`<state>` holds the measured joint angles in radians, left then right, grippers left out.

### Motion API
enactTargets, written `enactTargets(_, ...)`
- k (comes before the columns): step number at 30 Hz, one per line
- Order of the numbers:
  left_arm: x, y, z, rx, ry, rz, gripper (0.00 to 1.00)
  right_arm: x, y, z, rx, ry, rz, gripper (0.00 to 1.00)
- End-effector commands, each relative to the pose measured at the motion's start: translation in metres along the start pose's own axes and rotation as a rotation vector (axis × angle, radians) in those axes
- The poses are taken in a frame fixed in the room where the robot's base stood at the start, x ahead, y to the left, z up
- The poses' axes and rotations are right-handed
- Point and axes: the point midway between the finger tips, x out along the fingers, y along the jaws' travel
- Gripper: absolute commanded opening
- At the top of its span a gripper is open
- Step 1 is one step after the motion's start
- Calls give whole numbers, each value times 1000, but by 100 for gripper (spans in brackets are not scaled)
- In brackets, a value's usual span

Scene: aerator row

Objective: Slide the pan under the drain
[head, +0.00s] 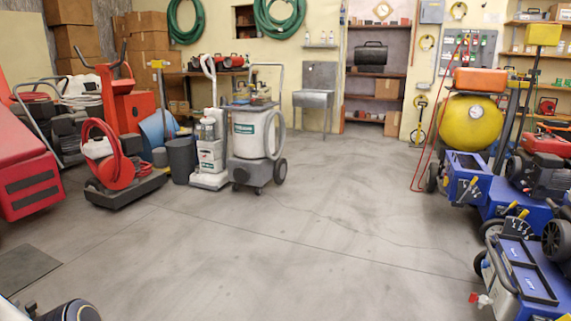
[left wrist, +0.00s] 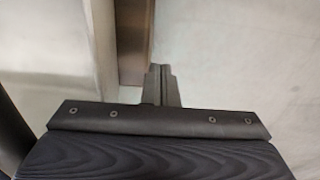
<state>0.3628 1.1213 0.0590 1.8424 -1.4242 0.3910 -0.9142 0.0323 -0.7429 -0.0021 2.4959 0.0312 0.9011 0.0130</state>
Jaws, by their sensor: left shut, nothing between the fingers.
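I cannot make out a pan in either view. A small red-handled tap (head: 481,298), which may be the drain, sticks out low from the left side of a blue machine (head: 540,275) at the lower right of the head view. My right gripper is not in view.
The grey concrete floor (head: 290,240) is open through the middle. A dark flat mat or plate (head: 25,268) lies at the left. Red machines (head: 120,165) and a grey wheeled vacuum (head: 252,140) stand left and centre. A yellow-tank compressor (head: 470,120) stands right.

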Motion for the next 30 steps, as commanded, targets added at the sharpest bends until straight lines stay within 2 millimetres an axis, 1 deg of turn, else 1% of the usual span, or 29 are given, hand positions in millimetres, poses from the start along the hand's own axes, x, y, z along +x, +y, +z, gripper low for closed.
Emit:
enactTargets(1, 2, -2, -1, 1, 0, -4, 0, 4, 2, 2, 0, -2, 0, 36)
enactTargets(5, 0, 1, -1, 0, -1, -5, 0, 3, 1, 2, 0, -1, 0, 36)
enactTargets(20, -5, 25, 2, 0, 0, -5, 0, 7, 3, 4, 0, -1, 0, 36)
enactTargets(30, -6, 42, 4, 0, -2, -6, 0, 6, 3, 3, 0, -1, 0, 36)
